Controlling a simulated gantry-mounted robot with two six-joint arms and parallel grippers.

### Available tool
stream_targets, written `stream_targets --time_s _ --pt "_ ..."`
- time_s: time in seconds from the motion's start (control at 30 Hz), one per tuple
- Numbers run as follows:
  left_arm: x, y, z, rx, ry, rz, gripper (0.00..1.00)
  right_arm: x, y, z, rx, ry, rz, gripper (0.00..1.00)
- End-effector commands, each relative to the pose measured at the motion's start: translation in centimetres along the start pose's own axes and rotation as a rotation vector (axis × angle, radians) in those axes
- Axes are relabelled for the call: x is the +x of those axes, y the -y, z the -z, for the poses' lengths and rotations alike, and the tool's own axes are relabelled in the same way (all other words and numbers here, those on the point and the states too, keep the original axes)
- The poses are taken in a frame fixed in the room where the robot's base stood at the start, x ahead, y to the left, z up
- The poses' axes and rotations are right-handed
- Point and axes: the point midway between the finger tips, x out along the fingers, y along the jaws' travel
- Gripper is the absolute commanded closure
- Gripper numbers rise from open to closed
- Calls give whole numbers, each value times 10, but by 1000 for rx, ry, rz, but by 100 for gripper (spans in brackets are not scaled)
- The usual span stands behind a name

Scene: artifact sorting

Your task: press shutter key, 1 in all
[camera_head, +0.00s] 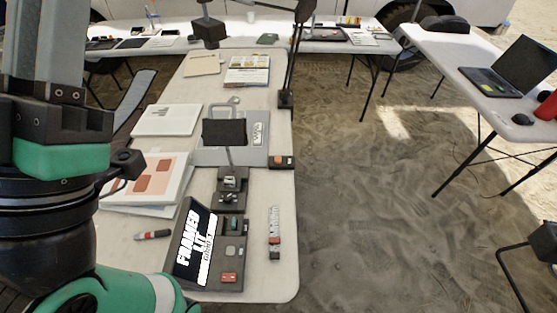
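A dark control console (208,250) stands near the front of the white table. Its sloped screen (194,245) shows large white words, of which "FRAMED" and "LIT" are readable. To the right of the screen are a green key (234,224), a grey key (231,251) and a red key (229,277). I cannot read any label that marks the shutter key. A separate block with an orange button (281,161) sits farther back by the right edge. My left arm fills the left side; its fingertips do not show. My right gripper does not show.
A grey case (210,156), a small dark device (232,181), papers (155,172), a red-tipped marker (153,235) and a scale bar (274,228) lie around the console. A black stand (285,98) rises at the right edge. Sand lies right of the table.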

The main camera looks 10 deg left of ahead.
Motion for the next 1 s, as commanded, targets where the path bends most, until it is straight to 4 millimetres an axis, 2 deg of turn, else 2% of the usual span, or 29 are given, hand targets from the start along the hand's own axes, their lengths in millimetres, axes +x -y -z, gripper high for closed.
stream_targets --time_s 0.03,0.1,1.0 --pt "0 0 0 0 0 0 90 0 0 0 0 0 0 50" --pt "0 0 0 0 0 0 100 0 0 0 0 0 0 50" --pt "0 0 0 0 0 0 100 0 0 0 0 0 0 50"
